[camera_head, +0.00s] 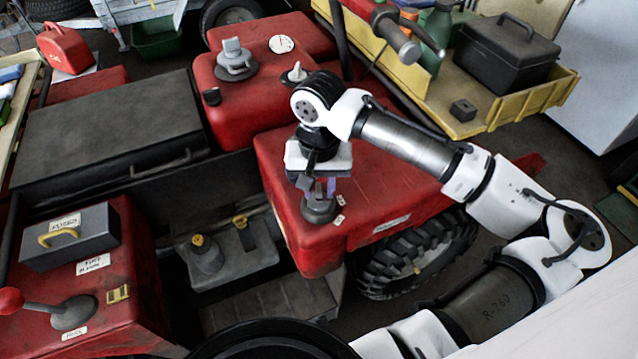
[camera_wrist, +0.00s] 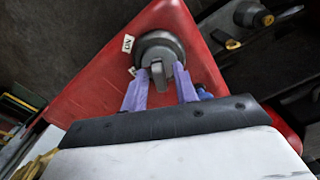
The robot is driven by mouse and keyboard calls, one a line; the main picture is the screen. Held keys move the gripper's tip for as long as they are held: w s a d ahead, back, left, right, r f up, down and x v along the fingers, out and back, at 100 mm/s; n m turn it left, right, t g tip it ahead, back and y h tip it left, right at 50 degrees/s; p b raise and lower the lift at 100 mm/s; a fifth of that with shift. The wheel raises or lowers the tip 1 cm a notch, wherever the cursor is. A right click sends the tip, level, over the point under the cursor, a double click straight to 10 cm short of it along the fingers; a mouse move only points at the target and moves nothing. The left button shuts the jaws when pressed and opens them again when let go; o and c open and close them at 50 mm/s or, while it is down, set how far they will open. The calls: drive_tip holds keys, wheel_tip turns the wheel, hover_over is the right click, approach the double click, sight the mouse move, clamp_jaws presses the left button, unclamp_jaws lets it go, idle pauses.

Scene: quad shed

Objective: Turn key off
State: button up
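The key (camera_wrist: 158,76) is a grey upright tab on a round grey switch base (camera_wrist: 158,46), mounted on the red fender (camera_head: 375,180). A small white label (camera_wrist: 128,43) reading ON lies beside the base. A second label (camera_head: 339,220) by the base is too small to read. My gripper (camera_wrist: 160,70) points down at the switch, its purple fingers on either side of the key. Gaps show between the fingers and the key, so it is open and holds nothing. In the head view my gripper (camera_head: 321,187) is right above the switch base (camera_head: 319,210) and hides most of the key.
A red tank with a grey knob (camera_head: 235,60) and a white gauge (camera_head: 281,44) stands behind. A yellow-walled tray (camera_head: 535,100) with a black toolbox (camera_head: 507,52) is at the back right. A red-knobbed lever (camera_head: 40,305) and grey box (camera_head: 70,237) are at left.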

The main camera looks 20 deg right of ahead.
clamp_jaws()
drive_tip(key=n, duration=0.4)
drive_tip(key=shift+n+p, duration=0.4)
drive_tip(key=shift+o, duration=0.5)
unclamp_jaws()
wheel_tip(320, 180, up, 8)
drive_tip(key=p, duration=0.7)
